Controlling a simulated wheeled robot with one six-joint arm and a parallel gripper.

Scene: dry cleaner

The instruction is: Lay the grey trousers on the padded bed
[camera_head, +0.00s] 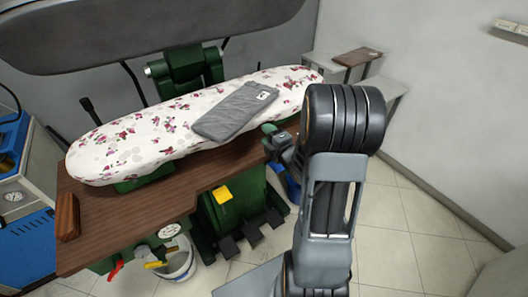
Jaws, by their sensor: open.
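The grey trousers (235,112) lie folded flat on the padded bed (125,150), toward its right half. The bed is long, white with pink and red flowers, and the trousers rest slantwise across it with a small pale label at their upper right end. My gripper (280,143) shows small beside the bed's front right edge, apart from the trousers. It is open and holds nothing that I can see. My arm hides part of it.
The dark upper press plate (150,35) is raised above the bed. A brown wooden table (125,215) lies below it. A white bucket (180,265) and foot pedals (250,233) stand beneath. A small shelf (325,66) stands behind right. Tiled floor at right is clear.

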